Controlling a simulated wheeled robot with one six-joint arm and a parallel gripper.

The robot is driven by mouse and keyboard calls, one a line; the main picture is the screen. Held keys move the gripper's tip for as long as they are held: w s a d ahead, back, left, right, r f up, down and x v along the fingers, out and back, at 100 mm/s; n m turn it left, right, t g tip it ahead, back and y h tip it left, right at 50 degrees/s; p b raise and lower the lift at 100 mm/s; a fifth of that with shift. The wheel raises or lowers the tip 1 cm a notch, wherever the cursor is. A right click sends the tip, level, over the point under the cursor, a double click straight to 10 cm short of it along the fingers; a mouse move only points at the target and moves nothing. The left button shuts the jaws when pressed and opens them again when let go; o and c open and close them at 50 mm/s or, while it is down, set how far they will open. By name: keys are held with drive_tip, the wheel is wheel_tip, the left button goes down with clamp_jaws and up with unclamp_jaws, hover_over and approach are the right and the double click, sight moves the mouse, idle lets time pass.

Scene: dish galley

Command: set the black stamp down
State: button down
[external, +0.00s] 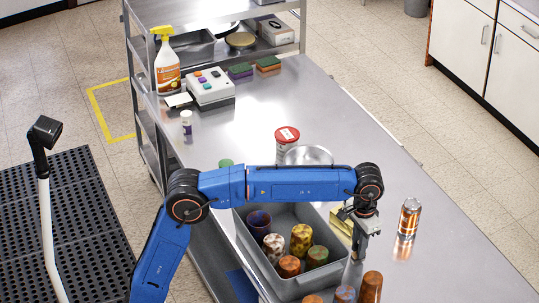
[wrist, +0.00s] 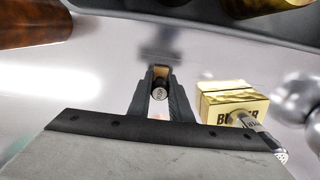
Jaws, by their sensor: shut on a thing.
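The black stamp (wrist: 159,90) is a small dark piece with a pale round end bearing marks. It sits between the fingertips of my gripper (wrist: 158,84) in the wrist view, and the jaws are shut on it. In the external view my gripper (external: 357,240) points down over the steel counter (external: 440,262), just right of the grey bin. I cannot make out the stamp in that view. In the wrist view a reflection shows on the steel beyond the fingertips. Whether the stamp touches the counter I cannot tell.
A gold butter box (wrist: 232,105) stands right of my fingers, with a small pale cylinder (wrist: 262,136) near it. The grey bin (external: 243,236) holds several cups. An orange can (external: 409,217) stands to the right. Brown cups (external: 371,287) stand close in front. Counter beyond the can is clear.

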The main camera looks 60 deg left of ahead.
drive_tip(key=shift+f, duration=0.1)
drive_tip(key=c, duration=1.6)
unclamp_jaws()
wheel_tip(320, 180, up, 12)
drive_tip(key=shift+f, duration=0.2)
drive_tip(key=shift+r, duration=0.3)
